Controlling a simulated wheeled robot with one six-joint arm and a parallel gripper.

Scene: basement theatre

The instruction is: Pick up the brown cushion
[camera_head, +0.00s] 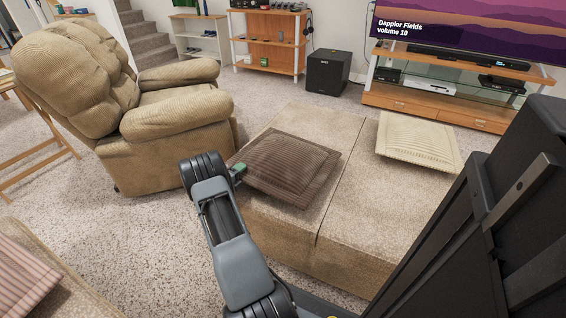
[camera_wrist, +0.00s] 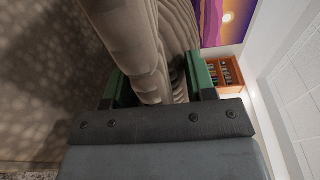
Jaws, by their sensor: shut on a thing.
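The brown cushion (camera_head: 287,163) lies on the left part of the beige ottoman (camera_head: 345,213), with a ribbed raised middle and a flat border. My gripper (camera_head: 238,171) is at the cushion's left edge. Its green fingers are shut on that edge. In the wrist view, the cushion's ribbed fabric (camera_wrist: 172,60) passes between the green fingers of my gripper (camera_wrist: 160,90). I cannot tell whether the cushion is lifted clear of the ottoman; it looks to lie on or very near it.
A cream cushion (camera_head: 418,143) lies on the ottoman's right part. A tan recliner (camera_head: 170,120) stands close on the left. A TV stand (camera_head: 440,100) and a black speaker box (camera_head: 328,72) are behind. A striped pink cushion (camera_head: 22,275) is at lower left. Carpet lies between.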

